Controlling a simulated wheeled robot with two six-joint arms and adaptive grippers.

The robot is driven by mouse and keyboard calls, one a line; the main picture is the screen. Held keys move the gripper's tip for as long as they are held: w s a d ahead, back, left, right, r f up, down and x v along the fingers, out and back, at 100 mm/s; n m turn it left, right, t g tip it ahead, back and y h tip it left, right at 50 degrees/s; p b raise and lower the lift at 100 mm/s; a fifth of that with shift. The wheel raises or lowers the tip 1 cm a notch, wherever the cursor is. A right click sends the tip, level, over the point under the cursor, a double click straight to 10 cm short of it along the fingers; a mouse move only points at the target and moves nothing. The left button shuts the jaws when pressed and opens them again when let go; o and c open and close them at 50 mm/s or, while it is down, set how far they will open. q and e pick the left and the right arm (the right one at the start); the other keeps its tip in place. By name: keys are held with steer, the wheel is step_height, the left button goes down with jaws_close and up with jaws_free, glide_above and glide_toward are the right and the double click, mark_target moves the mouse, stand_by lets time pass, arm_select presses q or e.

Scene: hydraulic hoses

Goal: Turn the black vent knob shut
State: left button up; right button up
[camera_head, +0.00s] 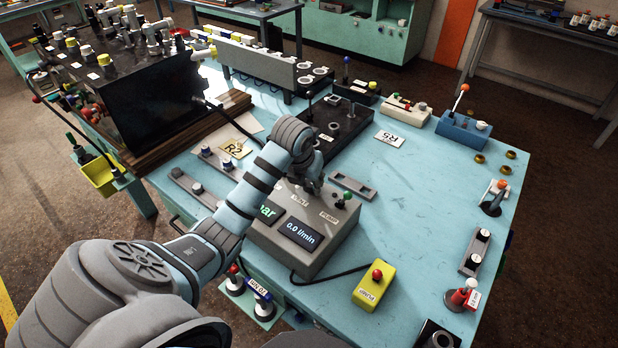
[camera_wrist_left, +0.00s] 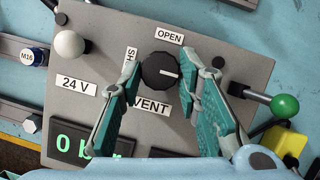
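The black vent knob (camera_wrist_left: 160,70) is on the grey control box (camera_wrist_left: 230,120), with its white pointer line towards the right. An OPEN label (camera_wrist_left: 170,35) is above it, a VENT label (camera_wrist_left: 152,105) below, and a partly covered label starting "SH" (camera_wrist_left: 130,62) at its left. My left gripper (camera_wrist_left: 166,66) is open, with one teal finger on each side of the knob; contact cannot be told. In the head view my left gripper (camera_head: 312,183) is over the box (camera_head: 275,248) and hides the knob. My right gripper is not in view.
The box also bears a white-ball lever (camera_wrist_left: 68,43), a green-ball lever (camera_wrist_left: 284,106) and displays reading 0 bar and 0.0 l/min (camera_head: 299,233). A yellow pump box with a red button (camera_head: 374,286) stands at the right front.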

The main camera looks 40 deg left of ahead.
mark_target(308, 189)
arm_select(q)
steer(key=o, duration=0.4)
steer(key=shift+s+d+r, duration=0.1)
steer(key=shift+s+r, duration=0.05)
steer(key=shift+r, duration=0.3)
steer(key=shift+s+d+r, duration=0.2)
steer(key=shift+s+r, duration=0.25)
steer(key=shift+s, duration=0.15)
steer(key=shift+s+d+r, duration=0.15)
steer(key=shift+s+r, duration=0.3)
steer(key=shift+s, duration=0.1)
steer(key=s+d, duration=0.1)
steer(key=s, duration=0.2)
steer(key=s+d, duration=0.1)
steer(key=s, duration=0.2)
steer(key=s+d, duration=0.1)
steer(key=s, duration=0.3)
steer(key=shift+s, duration=0.1)
steer(key=shift+d, duration=0.1)
